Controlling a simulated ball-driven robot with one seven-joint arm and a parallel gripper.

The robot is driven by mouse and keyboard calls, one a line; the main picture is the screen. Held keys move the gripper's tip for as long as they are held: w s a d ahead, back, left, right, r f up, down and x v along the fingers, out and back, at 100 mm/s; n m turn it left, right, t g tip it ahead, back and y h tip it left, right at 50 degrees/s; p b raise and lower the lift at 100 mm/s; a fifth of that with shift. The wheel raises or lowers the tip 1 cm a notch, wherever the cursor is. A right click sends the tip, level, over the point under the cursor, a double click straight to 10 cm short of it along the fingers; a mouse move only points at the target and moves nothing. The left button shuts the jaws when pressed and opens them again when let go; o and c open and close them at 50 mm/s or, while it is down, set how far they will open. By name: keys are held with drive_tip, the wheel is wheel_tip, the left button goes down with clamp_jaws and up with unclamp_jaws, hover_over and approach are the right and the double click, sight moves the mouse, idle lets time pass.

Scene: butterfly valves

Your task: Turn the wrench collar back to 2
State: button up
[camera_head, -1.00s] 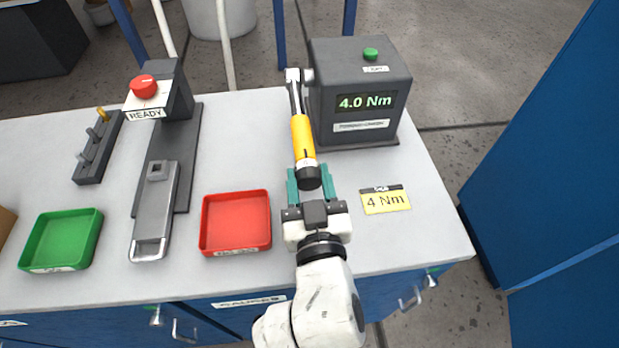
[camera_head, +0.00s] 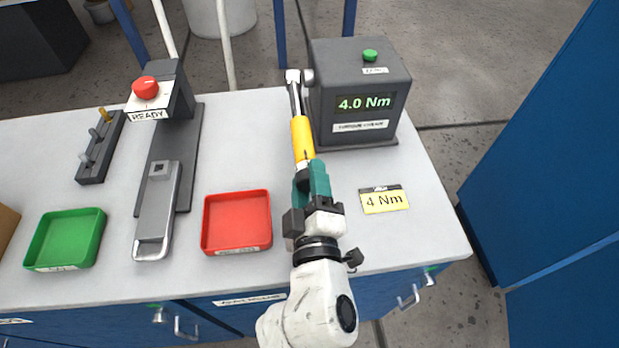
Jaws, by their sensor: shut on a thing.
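The torque wrench (camera_head: 302,138) has a yellow handle and a metal shaft. Its head sits at the left side of the dark torque checker (camera_head: 360,92), whose display reads 4.0 Nm. My gripper (camera_head: 311,178) with its teal fingers is shut on the wrench collar at the near end of the handle. It is rolled so that one finger lies over the collar and hides most of it. The scale marks on the collar cannot be read. A yellow card (camera_head: 384,200) marked 4 Nm lies on the table right of my gripper.
A red tray (camera_head: 237,249) stands left of my gripper, with a green tray (camera_head: 38,262) further left. A grey fixture (camera_head: 187,150) with a red knob (camera_head: 145,87) and a READY label stands at left. The table right of the card is clear.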

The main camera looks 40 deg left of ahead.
drive_tip(key=n, duration=0.5)
drive_tip(key=shift+s+a+f+n+p, duration=0.15)
drive_tip(key=shift+s+f+n+p, duration=0.05)
drive_tip(key=shift+n+p, duration=0.1)
drive_tip(key=n, duration=0.5)
drive_tip(key=shift+f+n, duration=0.1)
drive_tip(key=shift+n, duration=0.3)
drive_tip(key=shift+s+y, duration=0.1)
drive_tip(key=shift+y, duration=0.2)
drive_tip(key=o, duration=0.8)
drive_tip(key=shift+a, duration=0.1)
drive_tip(key=shift+o, duration=1.3)
drive_tip(key=shift+d, duration=0.2)
drive_tip(key=v, duration=1)
drive_tip(key=shift+s, duration=0.25)
drive_tip(key=shift+d, duration=0.1)
